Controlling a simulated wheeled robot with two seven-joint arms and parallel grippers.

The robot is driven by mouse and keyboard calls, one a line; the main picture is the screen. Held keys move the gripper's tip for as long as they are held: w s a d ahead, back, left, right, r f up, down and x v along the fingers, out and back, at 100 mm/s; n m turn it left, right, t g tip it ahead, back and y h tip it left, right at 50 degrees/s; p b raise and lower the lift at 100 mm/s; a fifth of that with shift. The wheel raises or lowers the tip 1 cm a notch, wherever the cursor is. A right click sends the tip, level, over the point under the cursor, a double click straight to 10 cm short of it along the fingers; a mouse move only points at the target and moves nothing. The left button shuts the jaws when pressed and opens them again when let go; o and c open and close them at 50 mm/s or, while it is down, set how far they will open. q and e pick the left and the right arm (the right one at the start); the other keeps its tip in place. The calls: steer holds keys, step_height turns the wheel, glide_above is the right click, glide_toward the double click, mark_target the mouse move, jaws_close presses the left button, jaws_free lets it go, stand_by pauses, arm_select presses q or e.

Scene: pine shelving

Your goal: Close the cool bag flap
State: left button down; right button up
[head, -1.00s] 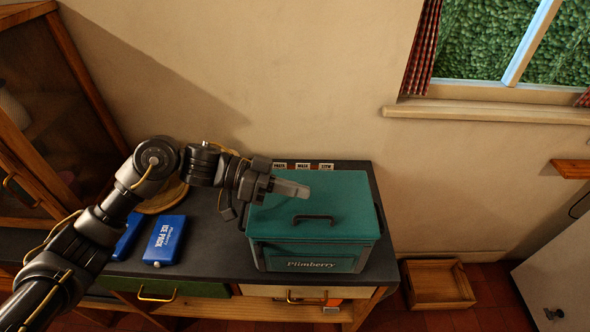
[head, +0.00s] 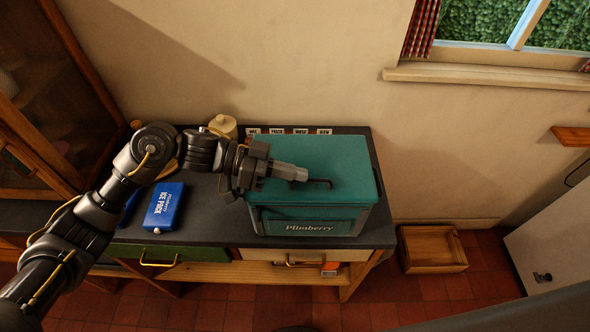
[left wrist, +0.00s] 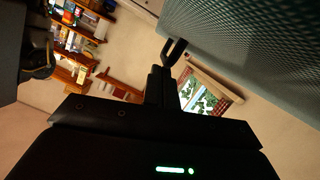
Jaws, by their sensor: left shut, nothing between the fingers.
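The teal cool bag (head: 308,222) stands on the dark worktop, its label facing front. Its flap (head: 345,160) lies flat across the top, and I see no gap along its front edge. In the left wrist view the teal textured surface (left wrist: 255,45) fills the upper right, close to the fingers. My right gripper is not in view.
A blue ice pack (head: 164,206) lies on the worktop (head: 215,225) left of the bag. Several small labelled cards (head: 290,131) and a cream jar (head: 223,125) are behind. A wooden cabinet (head: 60,110) is at left. An empty wooden tray (head: 433,247) is on the floor at right.

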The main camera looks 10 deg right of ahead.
arm_select(q)
steer(key=shift+f, duration=0.1)
steer(key=p+v, duration=0.3)
steer(key=v, duration=0.5)
steer(key=shift+a+r, duration=0.3)
steer(key=shift+a, duration=0.05)
steer(key=shift+w+a+r+p, duration=0.1)
steer(key=shift+a+p, duration=0.2)
steer(key=shift+a, duration=0.3)
